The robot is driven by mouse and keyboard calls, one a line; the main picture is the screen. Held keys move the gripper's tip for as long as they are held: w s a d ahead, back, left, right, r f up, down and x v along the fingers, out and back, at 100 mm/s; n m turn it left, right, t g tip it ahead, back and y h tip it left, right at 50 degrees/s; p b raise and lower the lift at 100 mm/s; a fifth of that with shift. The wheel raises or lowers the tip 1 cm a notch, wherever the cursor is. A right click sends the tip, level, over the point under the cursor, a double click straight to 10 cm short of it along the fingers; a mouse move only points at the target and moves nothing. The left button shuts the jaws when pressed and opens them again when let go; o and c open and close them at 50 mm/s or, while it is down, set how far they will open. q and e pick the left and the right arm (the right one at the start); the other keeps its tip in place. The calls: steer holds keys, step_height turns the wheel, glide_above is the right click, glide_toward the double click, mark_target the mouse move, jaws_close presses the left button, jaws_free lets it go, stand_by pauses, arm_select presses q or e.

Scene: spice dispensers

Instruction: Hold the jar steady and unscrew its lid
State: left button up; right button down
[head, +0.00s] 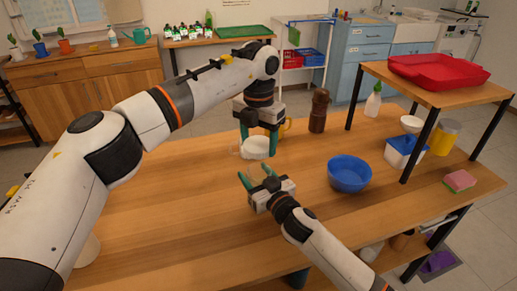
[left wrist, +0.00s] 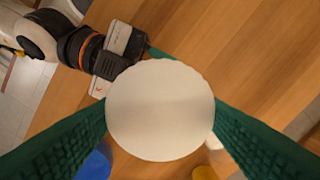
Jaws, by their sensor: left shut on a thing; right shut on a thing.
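The white round lid (head: 255,147) is between the green fingers of my left gripper (head: 259,138), which is shut on it from above. In the left wrist view the lid (left wrist: 160,110) shows as a white disc between the two fingers (left wrist: 160,118). My right gripper (head: 256,177) reaches in from the front, lower than the lid, with its fingers around the jar (head: 255,172). The jar is clear and only faintly visible; the lid hides it in the left wrist view. I cannot tell whether the lid still touches the jar's rim.
A blue bowl (head: 349,174) stands right of my right gripper. A brown grinder (head: 319,111) and a yellow mug (head: 285,128) stand behind. A raised shelf with a red tray (head: 438,71) is at the right. The table's left front is mostly clear.

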steer(key=shift+c, duration=1.8)
jaws_free()
